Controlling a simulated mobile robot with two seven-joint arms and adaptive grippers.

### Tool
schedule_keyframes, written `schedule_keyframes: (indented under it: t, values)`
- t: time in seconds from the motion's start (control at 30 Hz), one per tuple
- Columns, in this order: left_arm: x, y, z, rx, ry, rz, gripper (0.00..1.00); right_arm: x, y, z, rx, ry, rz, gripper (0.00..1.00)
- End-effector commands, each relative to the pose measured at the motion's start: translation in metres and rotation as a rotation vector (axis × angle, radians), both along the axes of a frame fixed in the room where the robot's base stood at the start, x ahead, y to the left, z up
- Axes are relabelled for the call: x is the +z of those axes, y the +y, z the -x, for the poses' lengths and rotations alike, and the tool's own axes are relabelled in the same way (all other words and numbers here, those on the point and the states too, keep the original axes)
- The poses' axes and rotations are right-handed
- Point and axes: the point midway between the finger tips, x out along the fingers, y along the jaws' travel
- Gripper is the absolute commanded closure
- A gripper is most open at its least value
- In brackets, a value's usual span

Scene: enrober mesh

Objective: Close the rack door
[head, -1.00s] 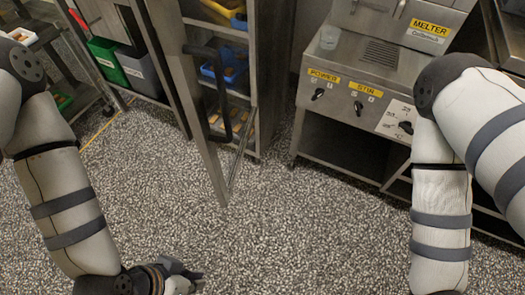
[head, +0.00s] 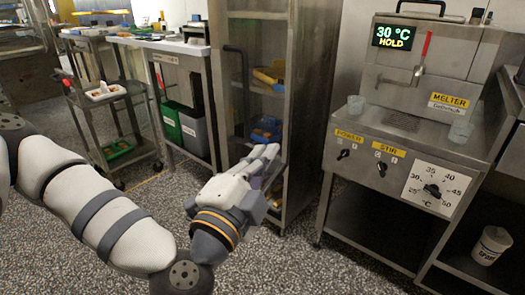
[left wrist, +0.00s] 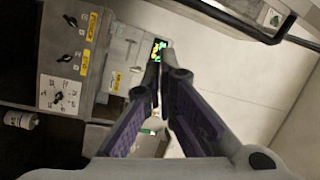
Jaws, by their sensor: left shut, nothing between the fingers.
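The steel rack (head: 298,110) stands upright in the middle of the head view. Its door (head: 218,85) is open, seen nearly edge-on at the rack's left, with a long black handle (head: 243,85). My left gripper (head: 272,152) is shut and empty, in front of the rack's lower opening and right of the handle. It hides part of the lower shelves. In the left wrist view the closed fingers (left wrist: 160,65) point away from the camera. A dark bar (left wrist: 240,22) crosses the top right there; it looks like the door handle. My right gripper is out of view.
The melter (head: 415,95) stands right of the rack, with two clear cups on it. A table (head: 165,48) with green and grey bins below and a cart (head: 105,95) stand at left. Blue trays (head: 268,130) sit inside the rack. Speckled floor is clear in front.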

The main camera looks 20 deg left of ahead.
Motion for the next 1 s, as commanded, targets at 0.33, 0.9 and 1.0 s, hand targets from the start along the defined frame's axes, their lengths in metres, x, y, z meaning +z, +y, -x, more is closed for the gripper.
schedule_keyframes:
  t: [0.33, 0.9, 1.0]
  values:
    - [0.001, 0.003, -0.065, 0.003, 0.01, 0.002, 1.0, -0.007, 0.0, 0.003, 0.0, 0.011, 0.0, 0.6]
    - [-0.009, 0.03, -0.056, -0.003, 0.005, 0.0, 1.0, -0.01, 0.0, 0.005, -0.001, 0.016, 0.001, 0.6]
    - [-0.009, 0.03, -0.056, -0.005, 0.006, 0.001, 1.0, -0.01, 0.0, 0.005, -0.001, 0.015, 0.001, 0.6]
